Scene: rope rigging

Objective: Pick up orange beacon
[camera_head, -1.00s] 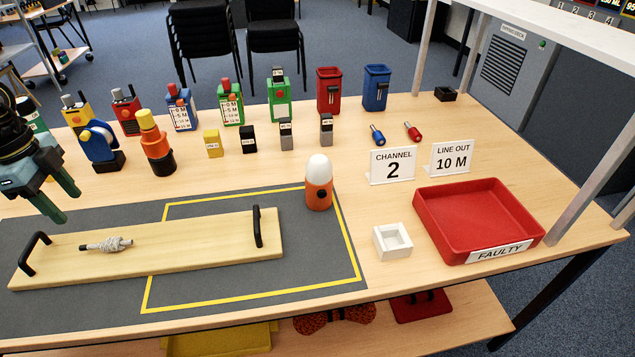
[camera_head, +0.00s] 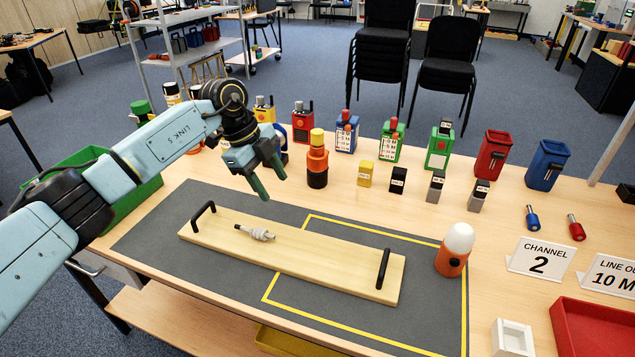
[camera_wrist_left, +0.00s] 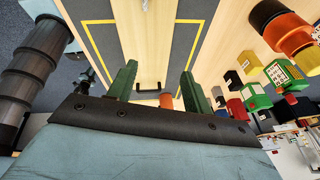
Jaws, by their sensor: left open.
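An orange beacon with a white dome (camera_head: 452,262) stands upright on the grey mat, right of the wooden board. A second orange piece with a black base and yellow top (camera_head: 317,160) stands behind the mat; it also shows at the top right of the left wrist view (camera_wrist_left: 291,35). My left gripper (camera_head: 272,188) is open and empty, above the table near the board's far left side, apart from both. In the left wrist view a small orange shape (camera_wrist_left: 166,101) shows between the green fingers (camera_wrist_left: 158,72), partly hidden by the gripper.
Radios, small blocks and red and blue holders line the back. A white box (camera_head: 512,338), red tray (camera_head: 595,325) and CHANNEL 2 sign (camera_head: 540,258) are at right.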

